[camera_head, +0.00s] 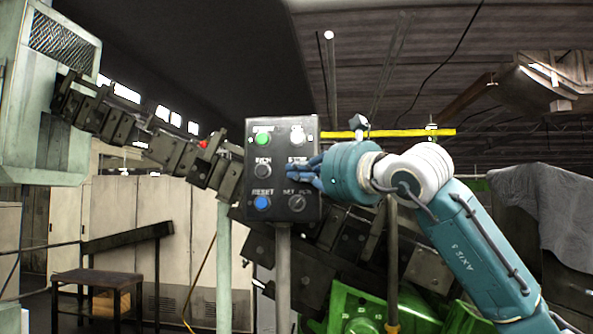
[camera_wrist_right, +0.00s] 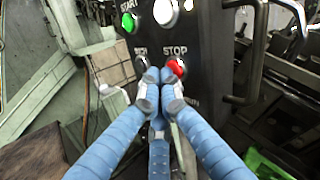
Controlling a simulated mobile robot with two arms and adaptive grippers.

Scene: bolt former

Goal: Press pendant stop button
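The pendant (camera_head: 280,134) is a dark box on a post with two columns of buttons and knobs. In the right wrist view, its red stop button (camera_wrist_right: 177,66) sits under the STOP label. In the head view my fingers hide this button. My right gripper (camera_head: 308,172) reaches in from the right at the pendant's face. In the wrist view its three blue fingers (camera_wrist_right: 158,88) are drawn together and empty, with the tips just below and left of the red button, overlapping its lower edge. I cannot tell whether they touch it. My left gripper is out of view.
A green button (camera_head: 263,139), a white button (camera_head: 297,137), a dark INCH button (camera_head: 263,171), a blue RESET button (camera_head: 262,202) and a selector knob (camera_head: 297,203) surround the spot. Dark machine rails run behind the pendant. A small table (camera_head: 95,278) stands at the lower left.

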